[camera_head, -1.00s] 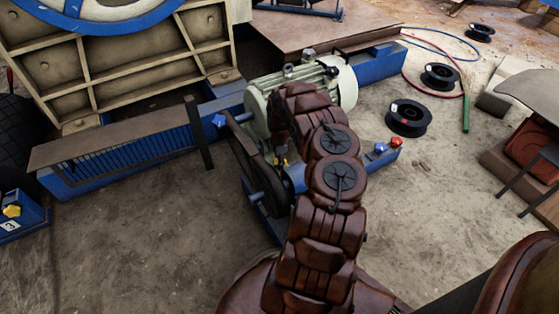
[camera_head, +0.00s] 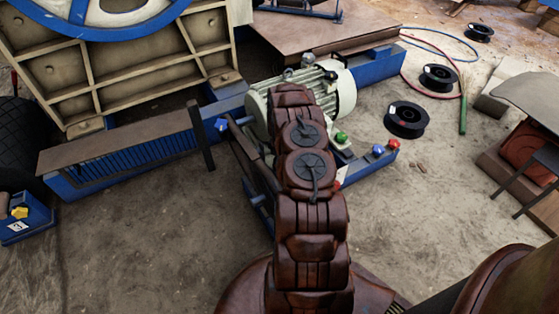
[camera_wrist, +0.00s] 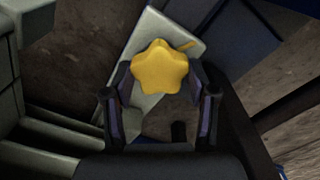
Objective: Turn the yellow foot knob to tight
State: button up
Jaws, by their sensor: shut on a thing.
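In the wrist view the yellow star-shaped foot knob (camera_wrist: 160,67) sits on a pale metal foot plate (camera_wrist: 160,30). My gripper (camera_wrist: 160,85) has a finger on each side of the knob and is shut on it. A small yellow mark (camera_wrist: 187,45) shows on the plate beside the knob. In the head view my arm hides my gripper and this knob. The pale green motor (camera_head: 335,90) stands just beyond my arm.
A green knob (camera_head: 341,137), a blue knob (camera_head: 377,150) and a red knob (camera_head: 393,144) are right of my arm. Another blue knob (camera_head: 221,125) is to its left. Another yellow knob (camera_head: 19,212) sits on a blue block at far left. Black spools (camera_head: 407,119) lie right.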

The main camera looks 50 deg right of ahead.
jog(key=m+p, duration=0.1)
jog(key=m, duration=0.2)
jog(key=shift+r+m+p, duration=0.1)
jog(key=shift+m+p, duration=0.2)
jog(key=shift+m, duration=0.1)
jog(key=m+p, duration=0.1)
jog(key=m, duration=0.1)
jog(key=shift+s+m, duration=0.1)
jog(key=shift+m, duration=0.2)
jog(key=m+p, duration=0.1)
jog(key=m, duration=0.2)
jog(key=shift+m+p, duration=0.55)
jog(key=shift+m, duration=1.05)
jog(key=o, duration=1.1)
jog(key=shift+o, duration=0.2)
